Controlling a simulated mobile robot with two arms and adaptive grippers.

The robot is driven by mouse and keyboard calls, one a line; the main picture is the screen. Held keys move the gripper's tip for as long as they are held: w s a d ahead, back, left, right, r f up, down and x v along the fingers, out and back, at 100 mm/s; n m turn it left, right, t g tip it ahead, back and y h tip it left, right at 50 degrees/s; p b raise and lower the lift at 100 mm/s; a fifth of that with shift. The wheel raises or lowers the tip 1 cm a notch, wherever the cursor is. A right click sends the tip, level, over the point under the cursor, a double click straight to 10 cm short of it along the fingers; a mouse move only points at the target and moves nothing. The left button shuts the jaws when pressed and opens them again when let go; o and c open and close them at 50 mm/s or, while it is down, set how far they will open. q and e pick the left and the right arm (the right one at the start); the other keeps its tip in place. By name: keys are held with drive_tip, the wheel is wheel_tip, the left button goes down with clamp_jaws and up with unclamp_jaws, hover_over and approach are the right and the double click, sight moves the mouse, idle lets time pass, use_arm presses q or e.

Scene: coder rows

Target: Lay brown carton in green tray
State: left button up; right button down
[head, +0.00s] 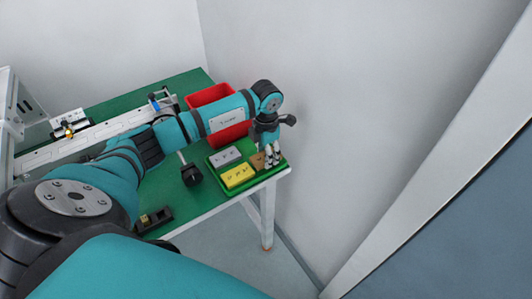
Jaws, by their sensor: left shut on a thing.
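The green tray (231,193) lies at the right end of the green table, near its corner. The brown carton (258,160) shows as a small brown patch in the tray's right part, partly hidden by my gripper. My left gripper (271,161) points down over that part of the tray and is shut on the brown carton. Whether the carton touches the tray floor is hard to tell. A grey carton (226,156) and a yellow carton (238,176) lie in the tray to the left of the gripper. My right gripper is not in view.
A red bin (208,95) stands behind my arm, close to the wall. A black tool (191,175) lies left of the tray, and a dark dispenser (155,219) is at the front edge. A long white coder line (62,157) runs along the left.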

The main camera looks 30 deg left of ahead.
use_arm(q)
drive_tip(key=shift+f+b, duration=0.55)
drive_tip(key=shift+f, duration=0.05)
idle(0.6)
drive_tip(key=o, duration=0.9)
drive_tip(key=shift+r, duration=0.3)
wheel_tip(320, 180, up, 12)
drive_tip(key=shift+f, duration=0.25)
drive_tip(key=shift+s+f, duration=0.1)
